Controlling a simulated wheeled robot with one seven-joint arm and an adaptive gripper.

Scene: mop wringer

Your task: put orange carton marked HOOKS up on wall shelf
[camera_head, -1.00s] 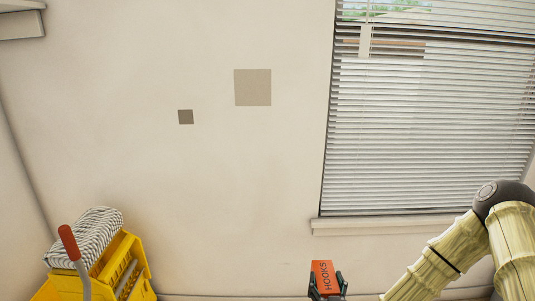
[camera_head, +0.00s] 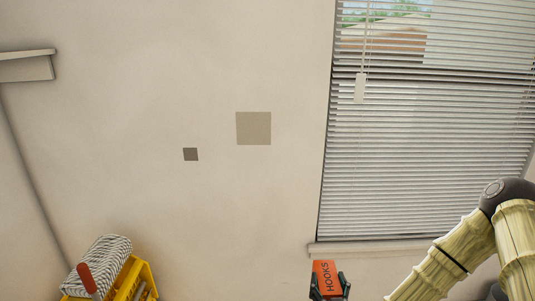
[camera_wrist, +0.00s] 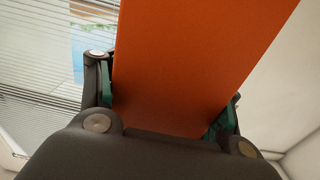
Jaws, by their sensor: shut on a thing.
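The orange carton marked HOOKS (camera_head: 325,270) is at the bottom middle of the head view, in front of the wall. My gripper (camera_head: 328,286) is shut on it, with one dark finger at each side. In the wrist view the carton (camera_wrist: 195,60) fills the middle and stands out between the fingers (camera_wrist: 163,112). A pale ledge (camera_head: 27,68) on the wall at the upper left, cut off by the picture edge, looks like the wall shelf. Its top is barely visible, and the carton is well to its right and lower in the picture.
A yellow mop wringer (camera_head: 138,279) with a grey-white mop head (camera_head: 103,256) and a red handle grip (camera_head: 87,279) stands at lower left. A window with blinds (camera_head: 425,150) and a sill (camera_head: 370,246) is at right. The wall between is bare except for two flat squares.

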